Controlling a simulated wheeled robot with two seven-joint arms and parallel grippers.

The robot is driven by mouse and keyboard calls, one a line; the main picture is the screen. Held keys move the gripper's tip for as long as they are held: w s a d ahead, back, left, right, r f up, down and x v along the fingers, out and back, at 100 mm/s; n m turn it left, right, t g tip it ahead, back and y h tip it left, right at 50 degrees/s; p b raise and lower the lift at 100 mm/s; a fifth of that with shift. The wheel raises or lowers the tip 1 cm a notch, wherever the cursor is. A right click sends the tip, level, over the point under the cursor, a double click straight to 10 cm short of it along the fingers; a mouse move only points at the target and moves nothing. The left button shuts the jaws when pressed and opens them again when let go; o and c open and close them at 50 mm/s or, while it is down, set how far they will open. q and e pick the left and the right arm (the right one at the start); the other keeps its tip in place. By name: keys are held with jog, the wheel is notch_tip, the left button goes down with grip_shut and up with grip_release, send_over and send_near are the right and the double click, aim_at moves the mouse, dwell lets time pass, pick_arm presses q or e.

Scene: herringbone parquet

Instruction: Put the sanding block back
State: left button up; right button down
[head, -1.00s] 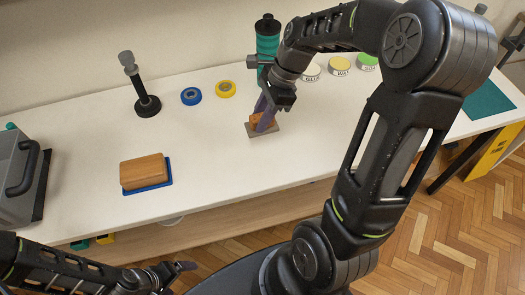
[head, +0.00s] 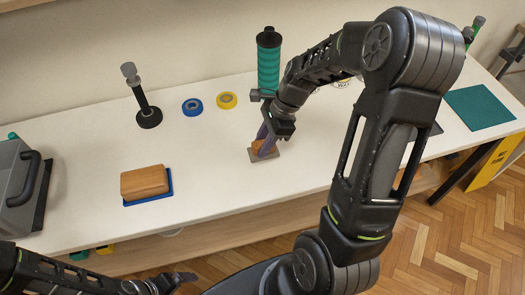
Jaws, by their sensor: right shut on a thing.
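My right gripper (head: 266,139) is shut on a small orange-brown block with a flat grey-brown base (head: 264,155), which I take for the sanding block. Its fingers hide part of the block. It is low over the white table (head: 215,172) in front of the green cylinder; I cannot tell whether it touches the table. My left gripper (head: 180,279) is at the bottom left, in front of the table edge. Its fingers are too dark and edge-on to show their opening.
A larger wooden block (head: 146,181) sits on a blue mat (head: 163,190). A black-based stand (head: 149,118), blue tape (head: 192,107), yellow tape (head: 227,100) and a green cylinder (head: 268,68) stand behind. A grey case (head: 15,185) is left, a green mat (head: 478,107) right. The front middle is clear.

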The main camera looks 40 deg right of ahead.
jog(key=shift+f, duration=1.85)
jog(key=shift+f, duration=0.15)
jog(key=c, duration=1.1)
grip_release()
jog(key=v, duration=1.2)
